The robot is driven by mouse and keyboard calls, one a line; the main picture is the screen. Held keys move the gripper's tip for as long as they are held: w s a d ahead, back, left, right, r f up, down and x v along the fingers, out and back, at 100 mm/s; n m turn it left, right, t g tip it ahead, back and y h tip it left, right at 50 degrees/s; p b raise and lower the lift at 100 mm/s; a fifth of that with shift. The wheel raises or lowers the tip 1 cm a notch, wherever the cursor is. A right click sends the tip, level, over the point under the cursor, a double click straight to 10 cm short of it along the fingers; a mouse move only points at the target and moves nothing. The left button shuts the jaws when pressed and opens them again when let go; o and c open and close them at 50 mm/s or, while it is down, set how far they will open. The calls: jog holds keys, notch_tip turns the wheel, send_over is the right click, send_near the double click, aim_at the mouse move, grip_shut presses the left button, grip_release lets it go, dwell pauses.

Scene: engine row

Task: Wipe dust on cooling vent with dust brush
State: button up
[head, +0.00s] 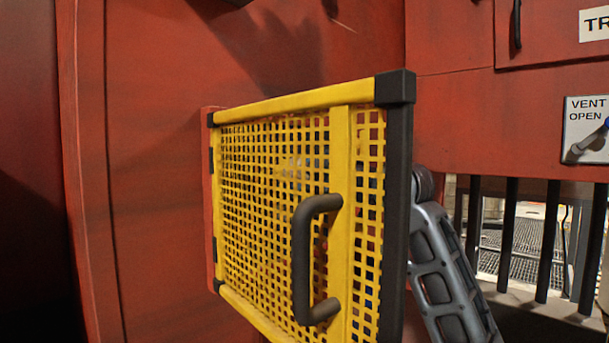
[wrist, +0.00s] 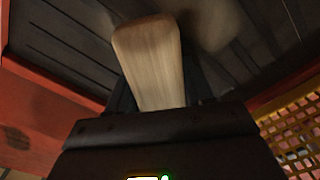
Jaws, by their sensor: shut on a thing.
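The wooden dust brush (wrist: 148,60) shows in the wrist view as a pale, rounded block standing up from between the jaws. My gripper (wrist: 155,102) is shut on it. Its far end lies in front of the dark cooling vent (wrist: 60,45), whose slatted lines fill the upper part of the wrist view. I cannot tell if the brush touches the vent; its bristles are hidden. A faint brownish patch (wrist: 208,28) beside the brush's end may be dust. In the head view the gripper, brush and vent are hidden behind the yellow mesh door.
The yellow mesh door (head: 341,150) stands swung out from the red wall (head: 155,190); its grey handle (head: 302,258) faces me. My arm reaches behind its dark free edge. The mesh also shows at right in the wrist view (wrist: 292,130). A vent control panel (head: 588,130) is at right.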

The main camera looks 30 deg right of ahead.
jog(key=s+a+p, duration=0.1)
jog(key=s+a, duration=0.1)
jog(key=a, duration=0.5)
jog(key=shift+s+a, duration=0.2)
jog(key=shift+a, duration=0.1)
dwell(0.5)
jog(key=v, duration=0.6)
dwell(0.5)
jog(key=v, duration=0.3)
dwell(0.4)
jog(key=shift+d+p, duration=0.1)
jog(key=shift+p, duration=0.2)
